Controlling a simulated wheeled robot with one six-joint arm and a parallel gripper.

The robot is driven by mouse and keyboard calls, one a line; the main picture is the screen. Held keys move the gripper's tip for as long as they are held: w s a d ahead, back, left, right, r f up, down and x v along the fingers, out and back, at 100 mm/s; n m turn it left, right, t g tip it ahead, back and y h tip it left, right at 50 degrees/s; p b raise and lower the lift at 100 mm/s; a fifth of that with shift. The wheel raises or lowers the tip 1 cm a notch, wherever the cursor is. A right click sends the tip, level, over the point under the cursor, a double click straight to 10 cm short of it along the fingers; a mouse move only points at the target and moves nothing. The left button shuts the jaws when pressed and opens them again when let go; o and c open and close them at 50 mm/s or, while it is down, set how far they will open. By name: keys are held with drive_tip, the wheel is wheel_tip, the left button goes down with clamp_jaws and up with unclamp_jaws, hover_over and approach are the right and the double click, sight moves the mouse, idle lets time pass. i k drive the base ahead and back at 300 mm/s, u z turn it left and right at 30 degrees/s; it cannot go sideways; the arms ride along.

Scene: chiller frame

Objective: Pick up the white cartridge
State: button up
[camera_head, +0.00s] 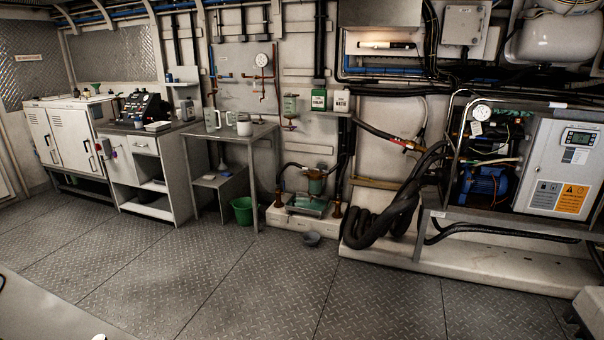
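No thing in view is clearly marked as the white cartridge. A white cylindrical container (244,126) stands upright on the grey metal table (246,134), left of centre in the head view; it is small, and I cannot tell whether it is the cartridge. Clear jugs (213,119) stand beside it on the same table. A white box-like canister (341,101) with a dark label stands on a wall shelf beside a green-and-white one (319,96). My gripper is not in view.
Coiled black hoses (385,222) and the chiller frame (448,150) stand at right. The diamond-plate floor (230,285) in front is mostly clear.

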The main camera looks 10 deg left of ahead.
sight(138, 123)
drive_tip(key=u, duration=0.2)
drive_tip(key=i, duration=1.75)
drive_tip(key=u, duration=0.95)
drive_tip(key=i, duration=1.05)
drive_tip(key=u, duration=0.85)
drive_tip(key=i, duration=3.3)
drive_tip(key=z, duration=0.35)
drive_tip(key=i, duration=1.2)
drive_tip(key=z, duration=0.15)
